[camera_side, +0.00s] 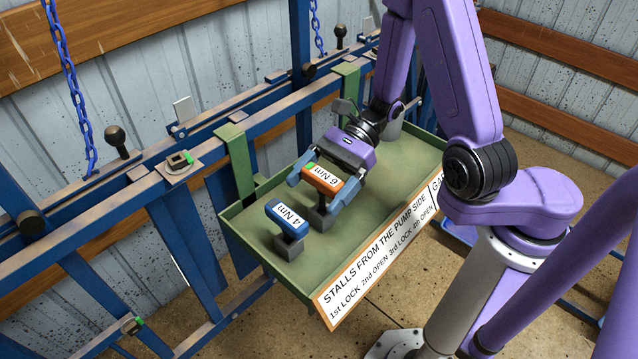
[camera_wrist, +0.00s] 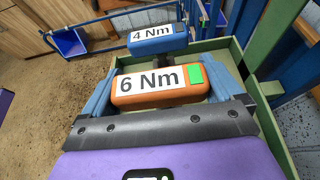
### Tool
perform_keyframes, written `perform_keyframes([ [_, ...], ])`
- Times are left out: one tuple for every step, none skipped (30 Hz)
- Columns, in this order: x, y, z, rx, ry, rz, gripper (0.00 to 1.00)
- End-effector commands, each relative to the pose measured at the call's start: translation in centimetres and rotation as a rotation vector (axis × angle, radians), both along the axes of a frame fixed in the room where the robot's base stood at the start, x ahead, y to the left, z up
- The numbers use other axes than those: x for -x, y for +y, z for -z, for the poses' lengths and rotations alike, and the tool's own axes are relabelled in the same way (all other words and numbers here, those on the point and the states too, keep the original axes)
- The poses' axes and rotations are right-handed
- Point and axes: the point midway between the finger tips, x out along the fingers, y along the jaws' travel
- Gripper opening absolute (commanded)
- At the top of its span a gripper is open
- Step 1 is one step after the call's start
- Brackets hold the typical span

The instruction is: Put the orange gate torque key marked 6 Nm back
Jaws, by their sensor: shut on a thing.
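The orange key marked 6 Nm (camera_side: 321,181) has a white label and a green patch at one end. It sits over a dark grey block (camera_side: 319,214) in the green tray (camera_side: 262,257). My gripper (camera_side: 322,190) is shut on the orange key, with one blue finger at each end of its handle. In the wrist view the orange key (camera_wrist: 160,85) lies between the fingers. I cannot tell whether it is fully seated in its block. The blue key marked 4 Nm (camera_side: 287,218) stands upright in its own block beside it, and shows beyond the orange key in the wrist view (camera_wrist: 152,40).
A sign (camera_side: 375,258) about stalls runs along the tray's front edge. Green hooks (camera_side: 236,160) hang the tray on blue rails. A small plate with a square fitting (camera_side: 180,163) sits on the rail at left. Blue chains (camera_side: 72,85) hang behind.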

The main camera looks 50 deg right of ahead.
Motion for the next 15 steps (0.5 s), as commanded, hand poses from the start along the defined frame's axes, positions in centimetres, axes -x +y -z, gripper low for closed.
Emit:
perform_keyframes([
  [0.0, 0.0, 0.14, -0.001, 0.001, 0.0, 0.2],
  [-0.01, -0.01, 0.21, -0.001, 0.001, 0.0, 0.2],
  [-0.01, -0.01, 0.32, 0.0, 0.002, 0.001, 0.2],
  [-0.01, -0.01, 0.4, -0.001, 0.002, 0.001, 0.2],
  [-0.01, -0.02, 0.48, -0.001, 0.002, 0.001, 0.2],
  [0.0, -0.01, 0.58, -0.001, 0.002, 0.0, 0.2],
  [0.0, -0.01, 0.66, -0.001, 0.001, -0.001, 0.2],
  [0.0, -0.01, 0.73, -0.001, 0.001, -0.001, 0.2],
  [0.0, -0.01, 0.83, -0.001, 0.001, -0.001, 0.2],
  [-0.01, -0.01, 0.9, -0.001, 0.001, -0.001, 0.2],
  [-0.01, -0.01, 0.97, -0.001, 0.001, 0.0, 0.2],
  [-0.01, 0.0, 1.07, -0.001, 0.001, 0.0, 0.2],
  [-0.01, 0.0, 1.13, -0.001, 0.001, 0.0, 0.2],
  [-0.01, 0.0, 1.14, -0.001, 0.001, 0.0, 0.2],
  [-0.01, 0.0, 1.13, -0.001, 0.001, 0.0, 0.2],
])
